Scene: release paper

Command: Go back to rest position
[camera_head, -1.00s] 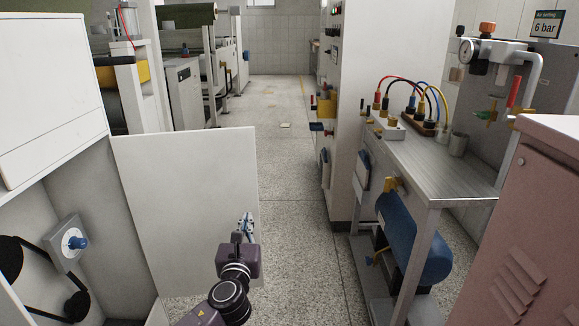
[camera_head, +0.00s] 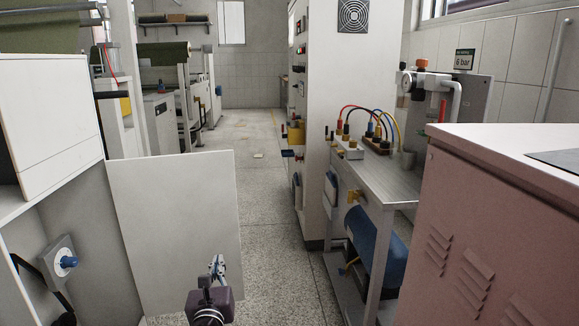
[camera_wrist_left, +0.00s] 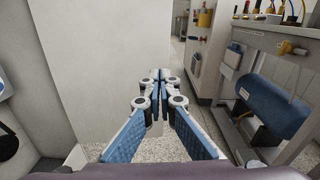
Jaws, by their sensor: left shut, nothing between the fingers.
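My left gripper (camera_head: 217,268) is low in the middle of the head view, in front of the open white panel door (camera_head: 173,230). In the left wrist view my left gripper (camera_wrist_left: 159,76) has its blue-padded fingers together at the tips with nothing between them. It is apart from the door panel, which also shows in that view (camera_wrist_left: 95,70). My right gripper is in neither view.
A white cabinet (camera_head: 50,120) with a blue knob (camera_head: 68,262) stands at left. At right are a pink cabinet (camera_head: 480,220), a metal bench (camera_head: 378,180) with cables, and a blue tank (camera_head: 375,250). A tall control cabinet (camera_head: 335,100) stands behind. The aisle floor (camera_head: 265,190) is mostly clear.

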